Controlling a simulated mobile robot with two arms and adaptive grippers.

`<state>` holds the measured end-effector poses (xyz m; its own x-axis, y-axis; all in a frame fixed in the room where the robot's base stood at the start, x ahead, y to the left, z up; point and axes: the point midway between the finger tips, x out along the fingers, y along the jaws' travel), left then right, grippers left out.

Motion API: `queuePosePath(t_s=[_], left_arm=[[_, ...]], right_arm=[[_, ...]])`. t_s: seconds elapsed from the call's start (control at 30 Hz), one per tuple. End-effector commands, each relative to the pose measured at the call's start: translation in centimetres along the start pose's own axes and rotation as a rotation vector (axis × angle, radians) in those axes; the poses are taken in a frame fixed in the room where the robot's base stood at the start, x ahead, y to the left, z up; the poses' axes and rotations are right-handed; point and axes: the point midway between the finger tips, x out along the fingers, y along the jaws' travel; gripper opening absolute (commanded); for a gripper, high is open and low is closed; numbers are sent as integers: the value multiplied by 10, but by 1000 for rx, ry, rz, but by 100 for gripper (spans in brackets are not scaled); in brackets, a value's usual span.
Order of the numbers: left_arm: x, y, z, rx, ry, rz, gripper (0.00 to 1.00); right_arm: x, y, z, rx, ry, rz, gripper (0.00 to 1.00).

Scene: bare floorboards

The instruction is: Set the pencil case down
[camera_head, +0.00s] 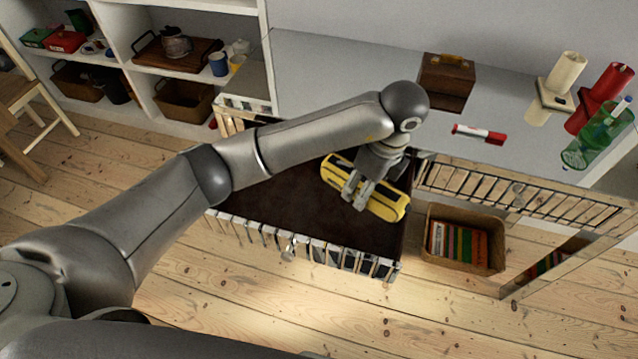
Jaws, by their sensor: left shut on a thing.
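The pencil case (385,203) is yellow with dark markings. It is at the right part of an open, dark-bottomed drawer (290,213) that juts out from under the grey top. My left gripper (354,198) points down over the case and is shut on it, with the fingers across its middle. The gripper hides part of the case. I cannot tell whether the case touches the drawer bottom. My right gripper is not in view.
A basket of books (462,240) sits below right. Shelves (135,55) hold baskets and dishes at the left.

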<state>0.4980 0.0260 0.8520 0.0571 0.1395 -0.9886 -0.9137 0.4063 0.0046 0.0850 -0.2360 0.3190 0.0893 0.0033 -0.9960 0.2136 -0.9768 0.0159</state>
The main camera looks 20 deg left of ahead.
Motion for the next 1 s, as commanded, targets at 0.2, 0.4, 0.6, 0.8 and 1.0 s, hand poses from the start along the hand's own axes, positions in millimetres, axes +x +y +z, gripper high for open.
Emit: queuePosePath(t_s=[0.2,0.4,0.6,0.8,1.0], left_arm=[[3,-5,-13,-293,3,45,26],[11,-3,-7,-381,2,59,26],[38,10,33,-386,2,61,26],[68,21,73,-382,0,62,26],[96,26,89,-379,1,58,26]], right_arm=[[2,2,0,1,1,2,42],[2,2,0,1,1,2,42],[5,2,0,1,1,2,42],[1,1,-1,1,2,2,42],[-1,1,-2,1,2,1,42]])
